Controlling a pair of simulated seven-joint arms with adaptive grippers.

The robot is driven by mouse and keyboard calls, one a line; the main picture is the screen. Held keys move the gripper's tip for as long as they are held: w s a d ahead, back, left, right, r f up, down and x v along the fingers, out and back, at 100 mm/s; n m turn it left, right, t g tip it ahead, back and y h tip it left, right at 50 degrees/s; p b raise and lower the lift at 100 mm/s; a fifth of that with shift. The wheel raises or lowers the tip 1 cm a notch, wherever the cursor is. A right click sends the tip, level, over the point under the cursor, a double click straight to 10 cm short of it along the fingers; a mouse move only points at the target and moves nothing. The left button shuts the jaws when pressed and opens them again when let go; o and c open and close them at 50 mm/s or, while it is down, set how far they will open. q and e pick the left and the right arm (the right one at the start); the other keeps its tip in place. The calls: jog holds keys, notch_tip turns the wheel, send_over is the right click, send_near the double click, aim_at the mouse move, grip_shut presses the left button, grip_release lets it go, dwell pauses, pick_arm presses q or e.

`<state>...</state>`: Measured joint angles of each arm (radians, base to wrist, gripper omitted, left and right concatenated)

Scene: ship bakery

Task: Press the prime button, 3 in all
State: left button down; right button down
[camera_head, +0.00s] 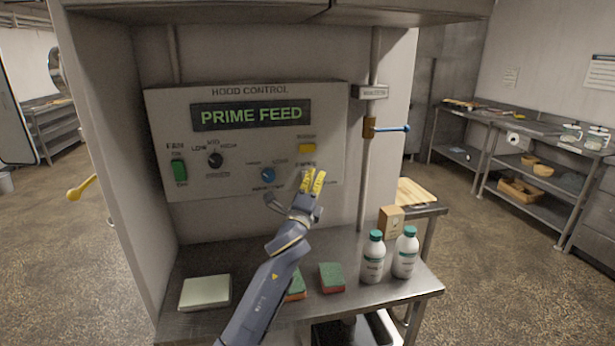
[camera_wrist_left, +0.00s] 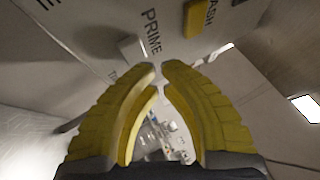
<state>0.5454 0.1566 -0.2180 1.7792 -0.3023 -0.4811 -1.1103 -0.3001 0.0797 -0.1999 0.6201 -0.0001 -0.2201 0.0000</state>
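The hood control panel (camera_head: 240,155) is on the wall, and its display (camera_head: 252,115) reads PRIME FEED in green. A pale prime button (camera_wrist_left: 132,47) shows beside the PRIME lettering in the left wrist view; in the head view my gripper largely hides it. My left gripper (camera_head: 314,181) is in front of the panel's lower right part. Its yellow fingers (camera_wrist_left: 161,67) are drawn together with a narrow gap at the tips and nothing visibly held. The tips appear near the button, but I cannot tell whether they touch. My right gripper is not in view.
A yellow button (camera_head: 307,148) is just above the prime area. A blue knob (camera_head: 267,174), black fan knob (camera_head: 215,160) and green switch (camera_head: 179,170) are to the left. A blue-handled valve (camera_head: 390,128) is to the right. Bottles (camera_head: 373,262) and a sponge (camera_head: 331,278) stand on the counter below.

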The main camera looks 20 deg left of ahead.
pick_arm(q)
jog(key=shift+w+a, duration=0.45)
jog(key=shift+w, duration=0.3)
dwell(1.7)
jog(key=shift+s+d, duration=0.1)
jog(key=shift+s, duration=0.05)
dwell(0.3)
jog(key=shift+s+d, duration=0.35)
jog(key=shift+s, duration=0.25)
jog(key=shift+s+d, duration=0.4)
jog(key=shift+s, duration=0.35)
jog(key=shift+s+d, duration=0.45)
jog(key=shift+s, duration=0.25)
jog(key=shift+s+d, duration=0.4)
jog(key=shift+s, duration=0.35)
